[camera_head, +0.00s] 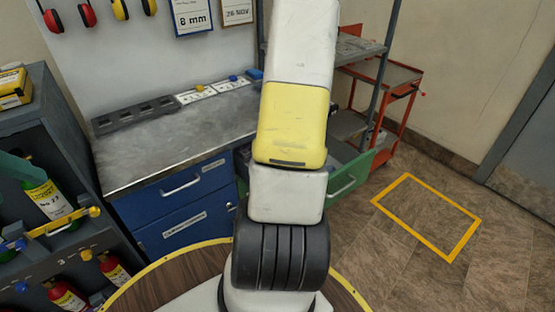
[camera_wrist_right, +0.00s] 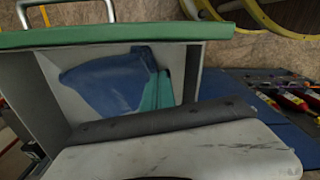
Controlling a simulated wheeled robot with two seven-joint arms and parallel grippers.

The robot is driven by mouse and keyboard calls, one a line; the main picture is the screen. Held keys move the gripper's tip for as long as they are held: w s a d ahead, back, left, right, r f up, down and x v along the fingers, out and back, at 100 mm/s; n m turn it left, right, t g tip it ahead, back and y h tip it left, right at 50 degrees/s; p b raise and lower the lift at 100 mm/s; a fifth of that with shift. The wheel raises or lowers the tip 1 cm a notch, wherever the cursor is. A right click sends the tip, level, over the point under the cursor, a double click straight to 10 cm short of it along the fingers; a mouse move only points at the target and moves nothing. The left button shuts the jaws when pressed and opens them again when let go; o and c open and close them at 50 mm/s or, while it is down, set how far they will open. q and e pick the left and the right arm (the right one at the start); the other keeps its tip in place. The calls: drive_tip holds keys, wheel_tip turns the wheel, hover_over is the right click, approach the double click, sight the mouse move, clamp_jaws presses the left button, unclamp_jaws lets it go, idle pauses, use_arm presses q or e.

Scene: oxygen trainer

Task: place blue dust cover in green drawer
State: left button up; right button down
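The green drawer (camera_head: 350,182) is pulled open at the right end of the bench, partly hidden behind my arm in the head view. In the right wrist view its green front (camera_wrist_right: 120,37) spans the top. A crumpled blue cover (camera_wrist_right: 108,80) lies within the drawer's walls, with a green piece (camera_wrist_right: 160,90) beside it. Whether it rests on the drawer floor is hard to tell. A dark bar and a scuffed white body, apparently mine, fill the lower part of that view. My right fingertips cannot be made out.
The grey bench top (camera_head: 180,140) carries a dark rack (camera_head: 135,113) and small parts at the back. Blue drawers (camera_head: 185,205) are shut below it. A red cart (camera_head: 395,100) stands at the right. A shelf of cylinders (camera_head: 45,200) stands left. Floor inside the yellow outline (camera_head: 430,215) is clear.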

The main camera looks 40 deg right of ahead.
drive_tip(key=f, duration=0.1)
drive_tip(key=w+f, duration=0.1)
drive_tip(key=f, duration=0.1)
drive_tip(key=shift+w+d+f, duration=0.15)
drive_tip(key=shift+w+f, duration=0.1)
drive_tip(key=shift+w, duration=0.1)
drive_tip(key=shift+f, duration=0.45)
drive_tip(key=shift+f, duration=0.1)
drive_tip(key=shift+f+p, duration=0.5)
drive_tip(key=shift+f, duration=1.35)
wheel_tip(320, 180, up, 9)
drive_tip(key=shift+r, duration=0.1)
